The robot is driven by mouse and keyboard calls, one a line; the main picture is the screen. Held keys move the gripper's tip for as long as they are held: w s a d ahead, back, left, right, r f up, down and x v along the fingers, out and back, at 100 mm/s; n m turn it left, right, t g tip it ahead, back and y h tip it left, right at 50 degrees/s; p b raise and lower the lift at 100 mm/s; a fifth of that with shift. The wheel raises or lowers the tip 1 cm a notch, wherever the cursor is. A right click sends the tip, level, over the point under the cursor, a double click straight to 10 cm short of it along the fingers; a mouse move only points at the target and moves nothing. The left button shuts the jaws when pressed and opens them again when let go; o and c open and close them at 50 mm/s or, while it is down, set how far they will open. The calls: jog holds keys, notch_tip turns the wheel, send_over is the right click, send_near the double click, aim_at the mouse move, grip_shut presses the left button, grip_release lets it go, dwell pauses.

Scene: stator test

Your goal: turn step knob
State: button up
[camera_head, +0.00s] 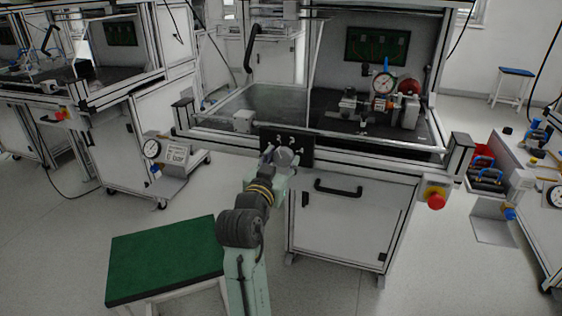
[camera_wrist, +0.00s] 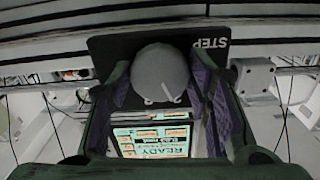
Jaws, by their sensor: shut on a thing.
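The step knob (camera_wrist: 160,75) is a round grey knob with a pale pointer line, on a black panel marked STEP (camera_wrist: 211,43), which appears upside down in the wrist view. My gripper (camera_wrist: 158,92) has its two purple-padded fingers on either side of the knob, shut on it. The pointer line slants toward the lower right of the wrist view. In the head view my gripper (camera_head: 283,158) is at the black panel (camera_head: 300,146) on the bench front, and it partly hides the panel and knob.
A lit screen reading READY (camera_wrist: 152,141) shows below the knob in the wrist view. A drawer handle (camera_head: 338,187) and a red stop button (camera_head: 436,201) are on the bench front to the right. A green-topped stool (camera_head: 165,258) stands at the lower left.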

jog(key=o, duration=1.1)
jog(key=shift+o, duration=0.2)
jog(key=v, duration=1.2)
jog(key=shift+a+r, duration=0.1)
jog(key=shift+r, duration=0.05)
